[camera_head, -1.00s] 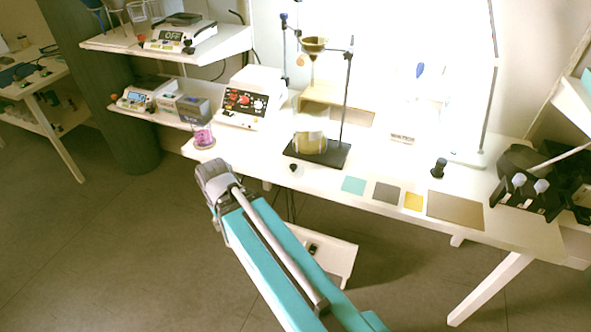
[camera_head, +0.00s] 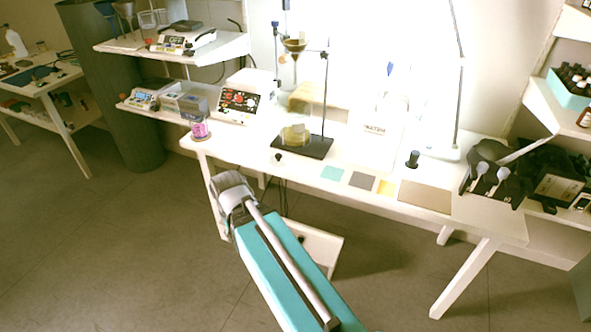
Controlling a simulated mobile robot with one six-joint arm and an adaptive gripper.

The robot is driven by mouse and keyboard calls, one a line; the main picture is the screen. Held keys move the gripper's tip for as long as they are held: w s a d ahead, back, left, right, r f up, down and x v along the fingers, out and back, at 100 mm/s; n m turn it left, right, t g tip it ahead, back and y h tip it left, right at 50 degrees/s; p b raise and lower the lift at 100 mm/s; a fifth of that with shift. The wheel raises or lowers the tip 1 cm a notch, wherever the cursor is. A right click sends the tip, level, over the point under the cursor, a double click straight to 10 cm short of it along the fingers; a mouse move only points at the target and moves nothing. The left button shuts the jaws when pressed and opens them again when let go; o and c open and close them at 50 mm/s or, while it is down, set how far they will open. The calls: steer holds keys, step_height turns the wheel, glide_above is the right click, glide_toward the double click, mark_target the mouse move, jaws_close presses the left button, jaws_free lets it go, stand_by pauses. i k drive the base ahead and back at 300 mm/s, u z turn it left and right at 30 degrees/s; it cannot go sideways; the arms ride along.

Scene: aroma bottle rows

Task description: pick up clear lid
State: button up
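I cannot make out a clear lid in this view. A turquoise box (camera_head: 566,92) with several dark-capped bottles stands on the shelf at the upper right, cut by the picture's edge. My arm reaches up from the bottom to a grey joint beside the front edge of the white table (camera_head: 290,177). My gripper does not show, so its state is hidden.
On the table are a beaker with pink contents (camera_head: 199,130), a stand with a funnel (camera_head: 295,46), a beaker of yellowish liquid (camera_head: 295,136), several coloured squares and a black bottle (camera_head: 413,159). A black rack (camera_head: 490,175) stands at right. Floor at left is clear.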

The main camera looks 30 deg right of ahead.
mark_target(278, 160)
steer(key=u, duration=0.05)
steer(key=k, duration=1.35)
steer(key=z, duration=1.15)
steer(key=i, duration=1)
